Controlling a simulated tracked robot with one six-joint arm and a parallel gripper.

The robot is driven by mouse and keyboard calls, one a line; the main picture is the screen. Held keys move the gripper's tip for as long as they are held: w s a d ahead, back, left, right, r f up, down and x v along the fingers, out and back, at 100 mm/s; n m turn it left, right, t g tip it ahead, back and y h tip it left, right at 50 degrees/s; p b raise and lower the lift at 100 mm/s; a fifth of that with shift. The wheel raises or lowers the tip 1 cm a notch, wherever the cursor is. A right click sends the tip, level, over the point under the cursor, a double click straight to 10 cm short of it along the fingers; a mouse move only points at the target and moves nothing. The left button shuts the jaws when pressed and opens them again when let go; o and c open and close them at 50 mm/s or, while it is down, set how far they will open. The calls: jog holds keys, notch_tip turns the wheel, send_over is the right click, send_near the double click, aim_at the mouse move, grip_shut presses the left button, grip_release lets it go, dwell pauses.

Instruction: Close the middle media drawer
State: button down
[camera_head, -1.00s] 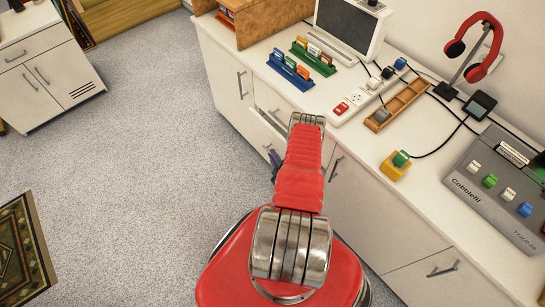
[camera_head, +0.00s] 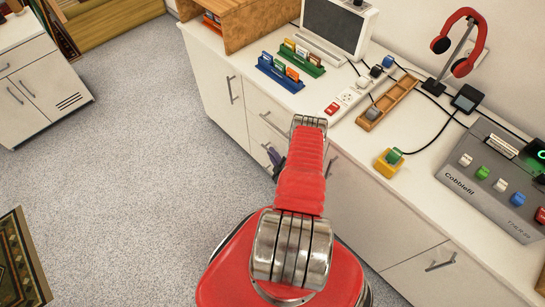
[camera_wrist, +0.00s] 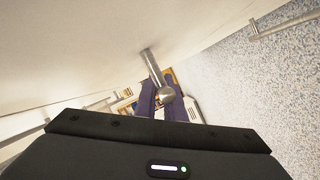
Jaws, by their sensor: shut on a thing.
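The white media cabinet has a stack of drawers (camera_head: 262,118) left of my arm, with bar handles on their fronts. The drawer fronts look about flush with the cabinet in the head view, though my arm hides their right part. My gripper (camera_head: 279,163) is low against these fronts, with its purple fingers partly hidden by the arm. In the wrist view my gripper (camera_wrist: 160,103) has its purple fingers on either side of a metal bar handle (camera_wrist: 153,68), closed on it. Which drawer this handle belongs to is hard to tell.
A cabinet door with a handle (camera_head: 232,90) is left of the drawers. The countertop above holds a monitor (camera_head: 337,24), card racks (camera_head: 281,74), a power strip (camera_head: 347,102), a headphone stand (camera_head: 462,52) and a grey console (camera_head: 490,182). The carpet (camera_head: 130,190) to the left is clear.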

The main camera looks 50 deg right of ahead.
jog(key=shift+s+d+f, duration=0.1)
jog(key=shift+d, duration=0.1)
jog(key=c, duration=1.8)
grip_release()
jog(key=shift+c, duration=0.2)
